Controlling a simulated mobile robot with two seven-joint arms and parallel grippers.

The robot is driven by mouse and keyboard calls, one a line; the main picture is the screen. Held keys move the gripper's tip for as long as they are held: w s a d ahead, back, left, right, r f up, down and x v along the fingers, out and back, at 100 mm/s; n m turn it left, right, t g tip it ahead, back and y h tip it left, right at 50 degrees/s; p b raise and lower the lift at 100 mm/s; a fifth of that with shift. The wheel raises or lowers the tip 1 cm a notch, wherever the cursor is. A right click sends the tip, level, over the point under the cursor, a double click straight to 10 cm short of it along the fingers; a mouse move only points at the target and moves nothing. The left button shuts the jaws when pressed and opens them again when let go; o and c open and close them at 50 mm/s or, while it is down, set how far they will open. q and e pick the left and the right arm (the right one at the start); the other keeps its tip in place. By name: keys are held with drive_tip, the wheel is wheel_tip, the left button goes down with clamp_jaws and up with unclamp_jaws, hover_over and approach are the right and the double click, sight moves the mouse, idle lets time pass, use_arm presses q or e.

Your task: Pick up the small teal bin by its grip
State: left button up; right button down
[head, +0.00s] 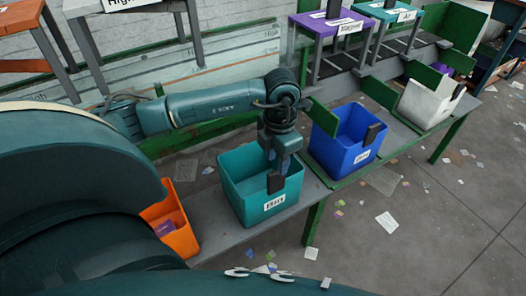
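The small teal bin (234,188) stands on the grey bench, open at the top, with a white label on its front wall. Its dark grip (275,183) is a block at the rim of that front wall. My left gripper (278,168) points down over the bin, right at the grip. It overlaps the grip in the picture, so I cannot tell whether its fingers are open or shut, or touching it. The inside of the bin is partly hidden by my wrist. My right gripper is not in view.
A blue bin (337,150) stands close on the right, and a white bin (421,106) farther right. An orange bin (181,238) with a purple item is at the left. Green bench edges and dividers run alongside. Paper scraps litter the floor.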

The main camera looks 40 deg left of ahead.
sight(277, 190)
use_arm(q)
drive_tip(key=f, duration=0.8)
drive_tip(key=shift+d, duration=0.2)
clamp_jaws()
idle(0.4)
